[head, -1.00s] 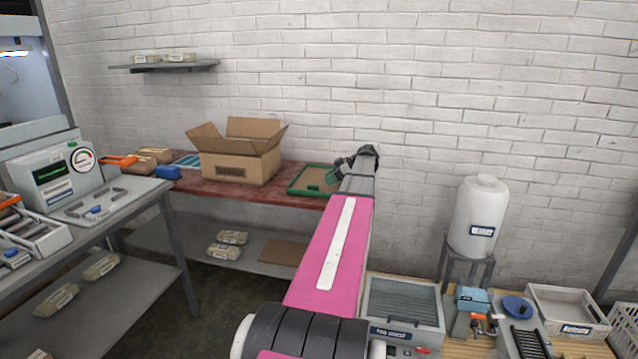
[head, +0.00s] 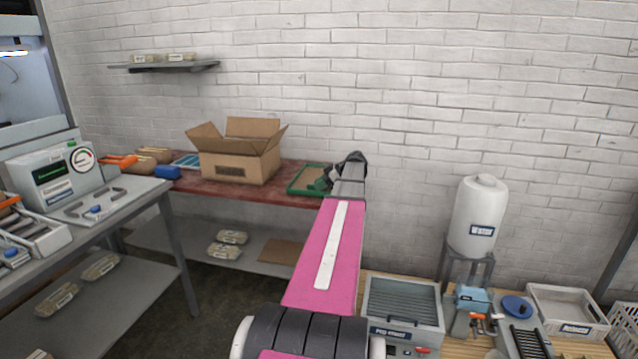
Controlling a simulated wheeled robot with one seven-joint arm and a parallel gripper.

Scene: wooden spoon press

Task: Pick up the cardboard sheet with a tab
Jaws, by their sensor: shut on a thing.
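The brown cardboard sheet (head: 309,177) lies in a green-rimmed tray (head: 291,188) at the right end of the red table. My gripper (head: 321,184) is low over the right part of this tray and is shut on the sheet. Its fingers are small and dark here, and the grip point and the sheet's tab are hidden behind them. My wrist and arm cover the tray's right side. I see no clear gap between the sheet and the tray.
An open cardboard box (head: 237,165) stands just left of the tray on the red table (head: 200,186). A lower shelf (head: 210,262) holds packets and a flat brown sheet. A white brick wall rises behind. A water tank (head: 477,220) stands at the right.

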